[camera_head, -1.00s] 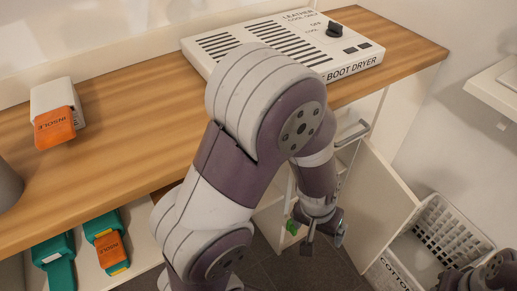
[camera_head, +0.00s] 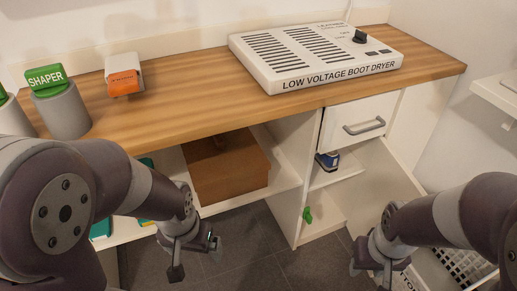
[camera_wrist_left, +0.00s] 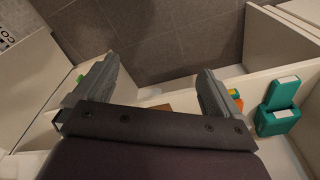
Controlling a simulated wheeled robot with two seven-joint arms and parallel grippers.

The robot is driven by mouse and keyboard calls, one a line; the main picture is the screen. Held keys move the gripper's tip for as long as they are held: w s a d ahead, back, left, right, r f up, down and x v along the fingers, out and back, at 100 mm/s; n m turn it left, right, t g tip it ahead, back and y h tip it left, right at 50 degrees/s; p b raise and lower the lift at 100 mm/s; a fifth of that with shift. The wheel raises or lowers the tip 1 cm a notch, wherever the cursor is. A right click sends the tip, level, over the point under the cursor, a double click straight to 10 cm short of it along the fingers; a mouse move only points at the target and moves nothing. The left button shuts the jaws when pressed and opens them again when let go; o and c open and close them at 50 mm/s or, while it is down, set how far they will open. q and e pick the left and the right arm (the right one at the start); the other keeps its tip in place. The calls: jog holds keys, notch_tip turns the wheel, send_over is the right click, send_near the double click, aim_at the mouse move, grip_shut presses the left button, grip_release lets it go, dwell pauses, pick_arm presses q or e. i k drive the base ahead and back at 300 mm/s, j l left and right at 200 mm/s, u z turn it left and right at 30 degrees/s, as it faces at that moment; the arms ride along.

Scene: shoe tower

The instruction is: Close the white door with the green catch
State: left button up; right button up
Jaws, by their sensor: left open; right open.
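The white door (camera_head: 385,185) stands open at the right of the cabinet, below the drawer, in the head view. The green catch (camera_head: 307,215) is on the front edge of the upright panel left of the opening. My right gripper (camera_head: 370,275) is open, in front of the door's lower part; contact is unclear.
A white drawer (camera_head: 358,122) with a grey handle is above the opening. A blue item (camera_head: 327,161) stands on the shelf inside. A brown box (camera_head: 225,168) is on the left shelf. A white basket (camera_head: 462,266) is partly behind my right arm.

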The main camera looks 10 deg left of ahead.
aim_at(387, 179)
jog(key=k+l+z, duration=0.1)
jog(key=l+z, duration=0.3)
jog(key=l, duration=0.2)
jog(key=l+z, duration=0.45)
jog(key=l, duration=0.2)
jog(key=i+l+z, duration=0.1)
jog(key=l+z, duration=0.3)
jog(key=l, duration=0.2)
